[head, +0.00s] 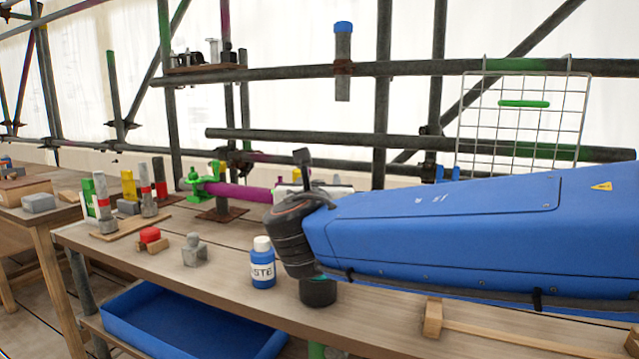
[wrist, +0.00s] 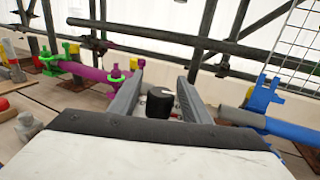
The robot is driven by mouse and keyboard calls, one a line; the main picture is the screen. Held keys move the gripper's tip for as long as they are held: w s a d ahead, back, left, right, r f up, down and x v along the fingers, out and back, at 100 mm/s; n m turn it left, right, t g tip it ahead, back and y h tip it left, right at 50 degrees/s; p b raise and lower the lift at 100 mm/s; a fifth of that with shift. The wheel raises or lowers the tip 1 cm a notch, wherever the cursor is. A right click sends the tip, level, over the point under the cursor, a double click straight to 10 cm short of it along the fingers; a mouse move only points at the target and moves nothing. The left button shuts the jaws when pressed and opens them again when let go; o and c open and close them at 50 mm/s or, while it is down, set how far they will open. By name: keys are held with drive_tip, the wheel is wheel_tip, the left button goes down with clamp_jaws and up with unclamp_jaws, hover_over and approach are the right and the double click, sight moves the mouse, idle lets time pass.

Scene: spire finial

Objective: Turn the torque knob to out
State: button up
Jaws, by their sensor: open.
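A black round knob (wrist: 159,105) with a pale mark on its top edge shows in the wrist view. I take it to be the torque knob. My gripper (wrist: 160,74) is open, with one grey finger to the left of the knob and one to the right in the picture. I see no clear contact, and the depth between fingers and knob is hard to tell. No "out" label is readable. In the head view my blue arm covers this area, and I cannot make out the knob there.
A magenta tube (wrist: 88,72) with green clamps lies to the left, and a blue clamp (wrist: 262,95) stands to the right. On the workbench (head: 215,280) are a blue bottle (head: 263,265), a grey finial-like piece (head: 194,250) and a red-topped block (head: 150,238). Scaffold tubes cross behind.

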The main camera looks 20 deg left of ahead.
drive_tip(key=c, duration=1)
drive_tip(key=shift+c, duration=0.2)
drive_tip(key=shift+m+h, duration=0.3)
drive_tip(key=shift+h, duration=0.2)
drive_tip(key=m+h, duration=0.1)
drive_tip(key=h, duration=0.1)
drive_tip(key=shift+d+m+t+h, duration=0.25)
drive_tip(key=shift+m+t+h, duration=0.05)
drive_tip(key=shift+m+h, duration=0.1)
drive_tip(key=m+h, duration=0.2)
drive_tip(key=h, duration=0.1)
drive_tip(key=d+m+h, duration=0.1)
drive_tip(key=h, duration=0.1)
drive_tip(key=shift+d+f+m+g+h, duration=0.1)
drive_tip(key=shift+d+m+g+h, duration=0.05)
drive_tip(key=shift+m+g+h, duration=0.25)
drive_tip(key=m+g+h, duration=0.1)
drive_tip(key=h, duration=0.1)
drive_tip(key=m+g+h, duration=0.1)
drive_tip(key=d+m+h, duration=0.1)
drive_tip(key=m+h, duration=0.1)
drive_tip(key=shift+s+d+g+h, duration=0.1)
drive_tip(key=shift+s+g+h, duration=0.2)
drive_tip(key=shift+g, duration=0.1)
drive_tip(key=shift+s+d+m+g+h, duration=0.15)
drive_tip(key=shift+m+g+h, duration=0.35)
drive_tip(key=shift+g+h, duration=0.1)
drive_tip(key=shift+s+d+m+g+h, duration=0.1)
drive_tip(key=shift+d+m+g+h, duration=0.05)
drive_tip(key=shift+m+g+h, duration=0.4)
